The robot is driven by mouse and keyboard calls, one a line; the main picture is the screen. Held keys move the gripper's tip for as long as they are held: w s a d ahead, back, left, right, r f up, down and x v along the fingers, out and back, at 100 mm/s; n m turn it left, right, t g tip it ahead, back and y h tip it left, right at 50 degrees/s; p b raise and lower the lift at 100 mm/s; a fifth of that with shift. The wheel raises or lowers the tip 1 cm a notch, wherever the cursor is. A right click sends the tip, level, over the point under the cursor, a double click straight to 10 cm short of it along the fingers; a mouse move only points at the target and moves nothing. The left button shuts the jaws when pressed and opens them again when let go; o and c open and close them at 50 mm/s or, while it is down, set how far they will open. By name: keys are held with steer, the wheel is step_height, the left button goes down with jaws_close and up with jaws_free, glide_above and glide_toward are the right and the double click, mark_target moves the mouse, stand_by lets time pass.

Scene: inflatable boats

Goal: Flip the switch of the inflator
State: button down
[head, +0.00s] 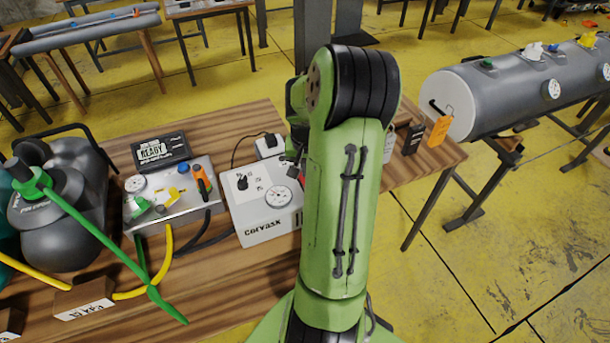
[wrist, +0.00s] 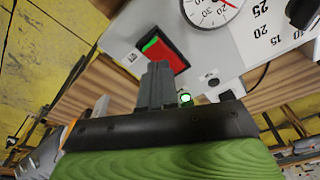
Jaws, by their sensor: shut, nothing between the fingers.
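The inflator is a white box marked "Corvask" (head: 262,228) on the wooden table, with a black knob and a round gauge on top. In the wrist view its panel (wrist: 228,58) fills the upper right, with the gauge (wrist: 210,10) at the top edge. The red rocker switch (wrist: 168,50) has a black frame and a green strip along one edge. My gripper (wrist: 158,68) is shut and empty, its grey fingertips overlapping the lower edge of the switch; I cannot tell if they touch.
Left of the inflator are a metal valve panel (head: 195,205), a black "READY" box (head: 160,150) and a grey pump (head: 75,210) with hoses. A small lit green lamp (wrist: 185,97) shows beside my fingers. A grey cylinder (head: 500,95) lies at the right.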

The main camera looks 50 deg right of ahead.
steer(key=shift+f+b, duration=1.1)
steer(key=shift+f, duration=0.2)
stand_by(0.9)
step_height(320, 180, up, 7)
steer(key=p, duration=0.6)
steer(key=shift+r, duration=0.15)
steer(key=s+a+r+n+t, duration=0.15)
steer(key=a+r+n, duration=0.25)
steer(key=a+r, duration=0.55)
steer(key=a+r+n+t, duration=0.2)
steer(key=a+r+n, duration=0.25)
steer(key=a, duration=0.95)
steer(key=s+a+r+n+t+y, duration=0.1)
steer(key=s+a+n, duration=0.2)
steer(key=s+a, duration=0.4)
steer(key=shift+s+r+n+y, duration=0.15)
steer(key=shift+r+n+y, duration=0.15)
steer(key=shift+n, duration=0.05)
